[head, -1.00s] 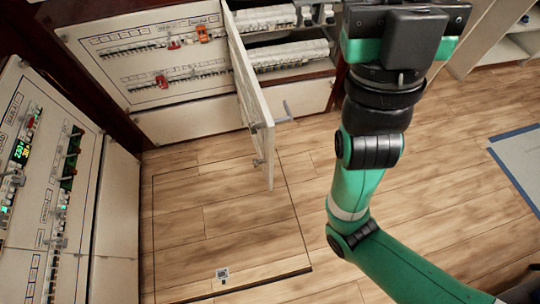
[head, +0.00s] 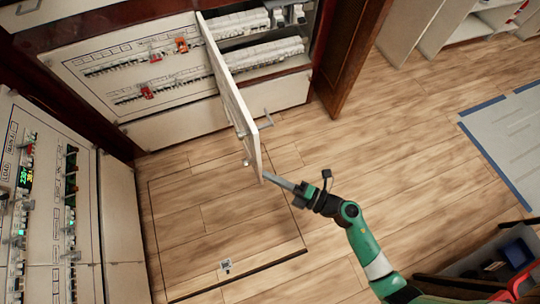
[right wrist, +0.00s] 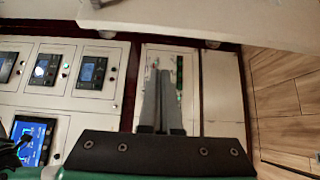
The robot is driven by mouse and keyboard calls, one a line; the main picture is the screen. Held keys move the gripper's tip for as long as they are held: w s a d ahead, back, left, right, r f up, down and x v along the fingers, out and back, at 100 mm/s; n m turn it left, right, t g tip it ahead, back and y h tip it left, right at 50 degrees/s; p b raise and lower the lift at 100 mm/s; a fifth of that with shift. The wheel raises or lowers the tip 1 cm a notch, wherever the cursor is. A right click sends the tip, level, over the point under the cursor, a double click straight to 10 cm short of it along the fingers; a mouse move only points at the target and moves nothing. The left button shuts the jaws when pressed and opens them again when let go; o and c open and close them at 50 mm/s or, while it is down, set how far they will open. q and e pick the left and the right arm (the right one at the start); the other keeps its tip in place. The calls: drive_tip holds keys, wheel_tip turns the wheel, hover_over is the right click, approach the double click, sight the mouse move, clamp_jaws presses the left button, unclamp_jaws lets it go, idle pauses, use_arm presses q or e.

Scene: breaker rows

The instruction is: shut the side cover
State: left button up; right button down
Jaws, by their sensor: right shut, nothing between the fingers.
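The side cover (head: 229,88) is a pale hinged panel on the back cabinet. It stands swung open, jutting out towards the camera and baring the right-hand breaker rows (head: 262,52). My right gripper (head: 268,177) is shut and empty, its fingertips at the cover's lower free corner; I cannot tell whether they touch. In the right wrist view the closed fingers (right wrist: 158,75) point at a panel front, and a pale edge crosses the top. My left gripper is not in view.
A closed breaker panel (head: 140,75) is left of the cover. Another cabinet (head: 60,200) with displays and switches stands at the left. The wooden floor (head: 360,130) is open to the right, with a blue-edged mat (head: 510,140) and a dark bin (head: 490,265) farther over.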

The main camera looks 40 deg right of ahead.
sight(260, 159)
drive_tip(key=w+b, duration=0.2)
drive_tip(key=w, duration=0.4)
drive_tip(key=shift+w+d, duration=0.15)
drive_tip(key=shift+w, duration=0.2)
drive_tip(key=shift+d, duration=0.15)
